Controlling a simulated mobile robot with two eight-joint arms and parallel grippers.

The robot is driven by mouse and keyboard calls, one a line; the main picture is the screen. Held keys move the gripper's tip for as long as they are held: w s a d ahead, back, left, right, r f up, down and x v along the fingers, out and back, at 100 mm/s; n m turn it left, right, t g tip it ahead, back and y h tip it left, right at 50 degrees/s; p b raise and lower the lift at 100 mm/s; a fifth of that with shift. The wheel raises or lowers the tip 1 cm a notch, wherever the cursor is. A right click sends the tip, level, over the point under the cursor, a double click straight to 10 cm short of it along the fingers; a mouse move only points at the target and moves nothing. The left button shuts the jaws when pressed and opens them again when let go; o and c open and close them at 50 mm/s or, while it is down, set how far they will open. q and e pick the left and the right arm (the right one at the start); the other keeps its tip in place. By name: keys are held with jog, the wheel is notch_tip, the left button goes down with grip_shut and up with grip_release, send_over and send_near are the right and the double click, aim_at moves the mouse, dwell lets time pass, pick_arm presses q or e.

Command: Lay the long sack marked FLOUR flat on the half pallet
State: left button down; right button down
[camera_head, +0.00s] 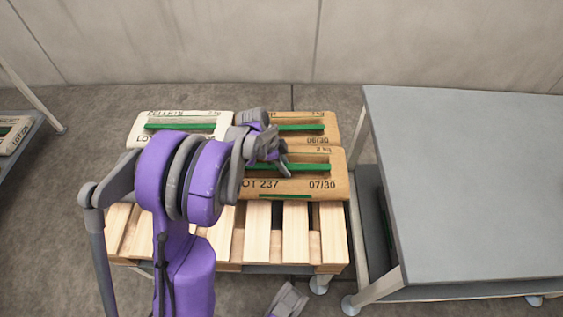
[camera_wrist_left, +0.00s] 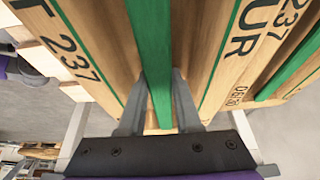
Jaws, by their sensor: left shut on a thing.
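My left gripper (camera_head: 272,160) is over the sack's green handle. In the left wrist view the fingers (camera_wrist_left: 158,100) are shut on that green handle (camera_wrist_left: 150,45), and the large letters "UR" show beside it.
A white sack marked PELLETS (camera_head: 180,122) and another brown sack (camera_head: 318,126) lie behind on the pallet. The pallet's front slats are bare. A grey table (camera_head: 465,190) stands close on the right. Another surface holds a sack (camera_head: 12,135) at the far left.

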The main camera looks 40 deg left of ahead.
pick_arm(q)
jog(key=shift+f+b, duration=0.7)
jog(key=shift+f, duration=1.55)
jog(key=c, duration=0.6)
grip_release()
jog(key=shift+f, duration=0.1)
jog(key=p+v, duration=0.3)
jog(key=v, duration=0.8)
jog(key=shift+r, duration=0.45)
jog(key=shift+s+d+r+p, duration=0.1)
jog(key=shift+d+r+p, duration=0.1)
jog(key=shift+p, duration=0.1)
jog(key=s+d+r+n+y, duration=0.1)
jog(key=s+d+n, duration=0.4)
jog(key=s+d, duration=0.3)
jog(key=s+d+r+n+t+y, duration=0.1)
jog(key=s+d+n, duration=0.4)
jog(key=d, duration=0.8)
jog(key=s+r+y, duration=0.1)
jog(key=s, duration=0.2)
jog(key=shift+y, duration=0.3)
